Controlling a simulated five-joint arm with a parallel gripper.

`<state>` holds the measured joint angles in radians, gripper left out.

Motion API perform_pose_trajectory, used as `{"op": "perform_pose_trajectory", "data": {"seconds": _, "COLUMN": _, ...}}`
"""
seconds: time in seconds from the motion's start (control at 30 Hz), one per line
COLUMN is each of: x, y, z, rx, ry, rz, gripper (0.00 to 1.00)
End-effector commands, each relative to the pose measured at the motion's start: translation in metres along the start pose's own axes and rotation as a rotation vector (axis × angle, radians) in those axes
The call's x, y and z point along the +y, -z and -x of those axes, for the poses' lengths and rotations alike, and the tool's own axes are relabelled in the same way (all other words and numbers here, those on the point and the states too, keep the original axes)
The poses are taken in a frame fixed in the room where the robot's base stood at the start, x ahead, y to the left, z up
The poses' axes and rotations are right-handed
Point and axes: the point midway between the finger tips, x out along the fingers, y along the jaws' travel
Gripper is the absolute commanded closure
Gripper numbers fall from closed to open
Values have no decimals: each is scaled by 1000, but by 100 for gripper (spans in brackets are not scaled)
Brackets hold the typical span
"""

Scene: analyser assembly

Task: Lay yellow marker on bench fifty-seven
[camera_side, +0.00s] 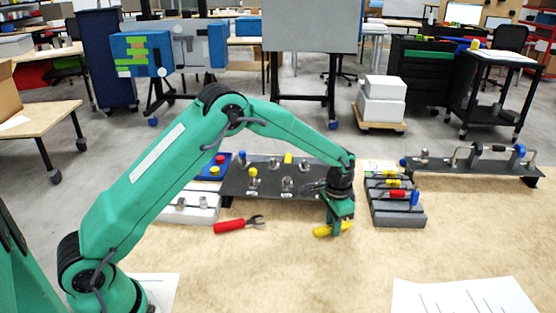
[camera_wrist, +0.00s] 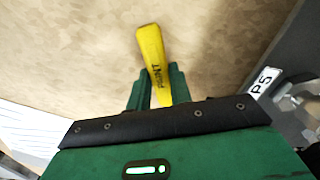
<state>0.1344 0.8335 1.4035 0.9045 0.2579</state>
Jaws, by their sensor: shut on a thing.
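The yellow marker (camera_side: 323,231) is in my gripper (camera_side: 337,222) in the side view, low over the tan bench top (camera_side: 270,270). It lies roughly level and sticks out on both sides of the jaws. I cannot tell whether it touches the bench. In the wrist view the yellow marker (camera_wrist: 151,45) runs up from between the green fingers of my gripper (camera_wrist: 156,88), its wide end pointing away and dark lettering along its side. The fingers are shut on it. No bench number shows.
A red-handled tool (camera_side: 235,225) lies on the bench to the left. A dark plate with fittings (camera_side: 232,184) stands behind my gripper. A grey tool rack (camera_side: 398,215) stands close on the right. The front of the bench is mostly clear, with a paper sheet (camera_side: 465,297) at front right.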

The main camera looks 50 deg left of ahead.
Motion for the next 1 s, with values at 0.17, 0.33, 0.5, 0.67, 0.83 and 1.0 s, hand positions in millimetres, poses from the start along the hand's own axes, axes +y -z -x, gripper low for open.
{"op": "perform_pose_trajectory", "data": {"seconds": 0.17, "x": 0, "y": 0, "z": -3, "rx": -1, "ry": 0, "rz": 0, "gripper": 100}}
{"op": "perform_pose_trajectory", "data": {"seconds": 0.33, "x": 0, "y": 0, "z": -5, "rx": -1, "ry": 0, "rz": 0, "gripper": 100}}
{"op": "perform_pose_trajectory", "data": {"seconds": 0.5, "x": 0, "y": 0, "z": -6, "rx": -1, "ry": 0, "rz": 0, "gripper": 64}}
{"op": "perform_pose_trajectory", "data": {"seconds": 0.67, "x": 0, "y": 0, "z": -6, "rx": -1, "ry": 0, "rz": 0, "gripper": 54}}
{"op": "perform_pose_trajectory", "data": {"seconds": 0.83, "x": 0, "y": 0, "z": -6, "rx": 0, "ry": 0, "rz": 0, "gripper": 54}}
{"op": "perform_pose_trajectory", "data": {"seconds": 1.0, "x": 0, "y": 0, "z": -1, "rx": 2, "ry": 0, "rz": 0, "gripper": 54}}
